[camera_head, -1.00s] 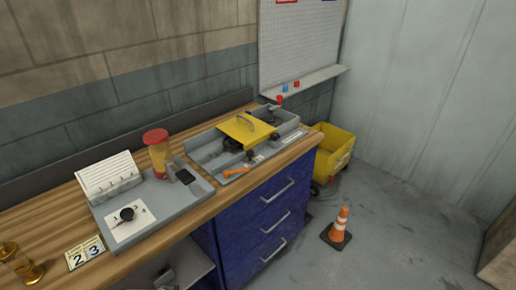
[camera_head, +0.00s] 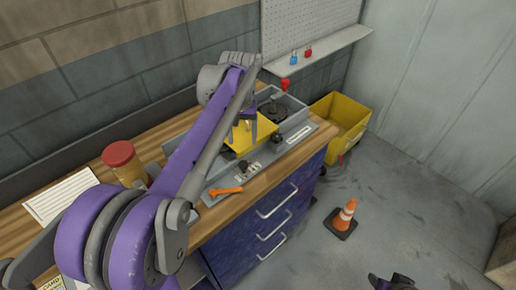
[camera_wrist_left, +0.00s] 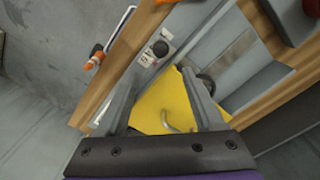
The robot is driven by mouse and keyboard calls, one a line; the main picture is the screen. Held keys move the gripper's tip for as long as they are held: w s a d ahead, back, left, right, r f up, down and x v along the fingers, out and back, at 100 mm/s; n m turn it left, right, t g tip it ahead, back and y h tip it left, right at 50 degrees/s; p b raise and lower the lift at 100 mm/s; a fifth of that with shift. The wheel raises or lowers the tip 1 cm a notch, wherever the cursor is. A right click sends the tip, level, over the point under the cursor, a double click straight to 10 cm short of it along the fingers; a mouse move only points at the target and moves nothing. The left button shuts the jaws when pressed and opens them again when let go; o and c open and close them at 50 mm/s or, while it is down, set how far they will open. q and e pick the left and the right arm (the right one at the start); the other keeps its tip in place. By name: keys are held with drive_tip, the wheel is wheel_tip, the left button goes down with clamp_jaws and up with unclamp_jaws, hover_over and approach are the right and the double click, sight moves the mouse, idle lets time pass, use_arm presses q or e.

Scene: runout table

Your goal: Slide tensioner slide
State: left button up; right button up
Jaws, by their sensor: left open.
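The grey fixture (camera_head: 302,139) stands at the right end of the wooden bench, with a yellow cover (camera_head: 237,144) on it. I cannot tell for sure which part is the tensioner slide. A black knob (camera_head: 276,138) sits on the fixture's front strip; a round black knob also shows in the left wrist view (camera_wrist_left: 160,48). My left gripper (camera_head: 244,132) is open and empty above the yellow cover, which shows between its fingers (camera_wrist_left: 160,84) in the left wrist view. My arm hides much of the fixture. A dark part at the bottom edge looks like my right gripper (camera_head: 392,283).
A red-lidded jar (camera_head: 121,158) stands to the left, behind my arm. A yellow bin (camera_head: 340,118) and an orange cone (camera_head: 345,215) stand on the floor to the right. A shelf (camera_head: 312,53) hangs behind.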

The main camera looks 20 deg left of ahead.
sight(243, 163)
use_arm(q)
drive_tip(key=f, duration=1)
drive_tip(key=shift+s+f, duration=0.3)
drive_tip(key=shift+s, duration=0.05)
clamp_jaws()
idle(0.9)
